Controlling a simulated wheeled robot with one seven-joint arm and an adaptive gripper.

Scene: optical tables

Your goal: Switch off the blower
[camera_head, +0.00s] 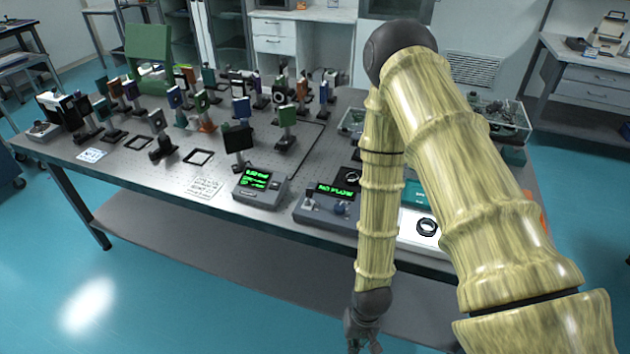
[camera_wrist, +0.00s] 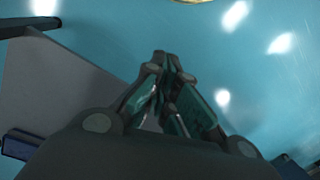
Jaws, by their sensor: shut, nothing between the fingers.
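Two grey control boxes sit near the front edge of the optical table (camera_head: 160,185). The right box (camera_head: 318,212) has dark knobs and a green display that seems to read "NO FLOW". The left box (camera_head: 262,196) has a tilted screen with several lines of green text. I cannot tell for sure which is the blower. My gripper (camera_head: 362,338) hangs low in front of the table, below the right box and apart from it. Its fingers are closed together and empty in the wrist view (camera_wrist: 172,65), above the teal floor.
Many optical mounts (camera_head: 285,120) stand across the table's middle and left. A white board with a black ring (camera_head: 427,227) lies right of the right box, partly behind my arm. A grey lower shelf (camera_head: 200,245) runs under the table. The floor in front is clear.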

